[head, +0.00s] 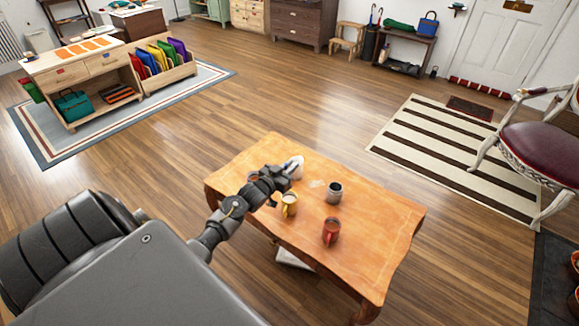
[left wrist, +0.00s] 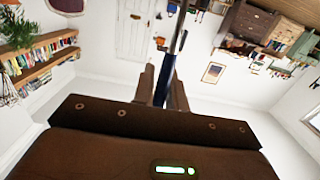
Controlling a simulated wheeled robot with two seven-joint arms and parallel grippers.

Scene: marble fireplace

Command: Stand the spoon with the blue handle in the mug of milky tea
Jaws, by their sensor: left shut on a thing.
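My left gripper (head: 293,169) is above the far left part of the wooden table (head: 385,235). In the left wrist view its fingers (left wrist: 160,78) are shut on the spoon (left wrist: 162,88) by its blue handle. The spoon's metal shaft runs up out of that view, so its bowl end is hidden. A yellow mug (head: 289,206) stands just below the gripper in the head view. A dark grey mug (head: 335,194) is to the right and a red mug (head: 331,232) nearer the front. I cannot tell which mug holds milky tea. My right gripper is out of view.
A pale thing (head: 298,174) is by the gripper, partly hidden. A small light patch (head: 316,183) lies on the tabletop. The front right of the table is bare. A chair (head: 541,150) and striped rug (head: 455,155) are off to the right.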

